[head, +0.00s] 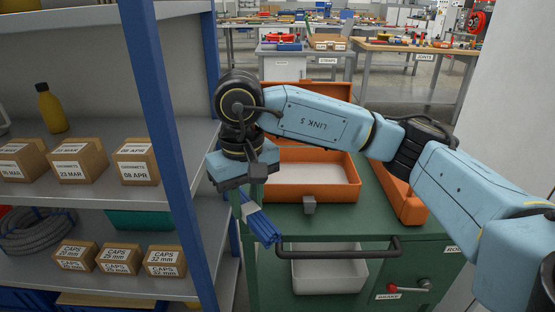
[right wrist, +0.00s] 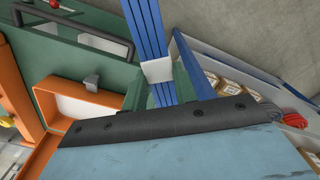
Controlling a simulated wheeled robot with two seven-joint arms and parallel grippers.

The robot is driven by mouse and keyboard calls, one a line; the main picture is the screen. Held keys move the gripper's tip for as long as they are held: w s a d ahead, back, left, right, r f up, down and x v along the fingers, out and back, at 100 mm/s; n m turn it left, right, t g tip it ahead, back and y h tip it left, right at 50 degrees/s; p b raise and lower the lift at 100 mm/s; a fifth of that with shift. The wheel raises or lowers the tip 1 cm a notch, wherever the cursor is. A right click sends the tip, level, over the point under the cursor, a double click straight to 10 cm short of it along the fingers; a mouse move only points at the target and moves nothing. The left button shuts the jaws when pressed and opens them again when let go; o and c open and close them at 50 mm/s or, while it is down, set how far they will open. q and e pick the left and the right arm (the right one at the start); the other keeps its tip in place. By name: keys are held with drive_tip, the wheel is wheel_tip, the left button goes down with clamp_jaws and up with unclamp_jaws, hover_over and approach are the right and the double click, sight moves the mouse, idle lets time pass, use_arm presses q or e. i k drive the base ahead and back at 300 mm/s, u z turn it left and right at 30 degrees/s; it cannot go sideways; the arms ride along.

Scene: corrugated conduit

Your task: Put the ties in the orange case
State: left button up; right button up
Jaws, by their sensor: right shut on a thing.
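The ties are a long bundle of blue strips (head: 262,225) with a pale band around it. My right gripper (head: 246,184) is shut on the bundle, which hangs down from it at a tilt near the left edge of the green cabinet. In the right wrist view the bundle (right wrist: 146,28) and its white band (right wrist: 157,71) stick out past the dark edge of my gripper; the gripped part is hidden. The orange case (head: 357,184) stands open on the cabinet, right of the gripper, with a pale, empty-looking inside. My left gripper is out of view.
The green cabinet (head: 390,228) has a dark bar handle (head: 340,247) along its front. An orange bin (head: 405,195) stands right of the case. A blue rack post (head: 160,120) and shelves with cardboard boxes (head: 135,160) are close on the left. A pale tray (head: 330,272) sits below.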

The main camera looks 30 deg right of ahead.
sight(314, 179)
drive_tip(key=z, duration=0.35)
drive_tip(key=i, duration=0.9)
drive_tip(key=z, duration=0.35)
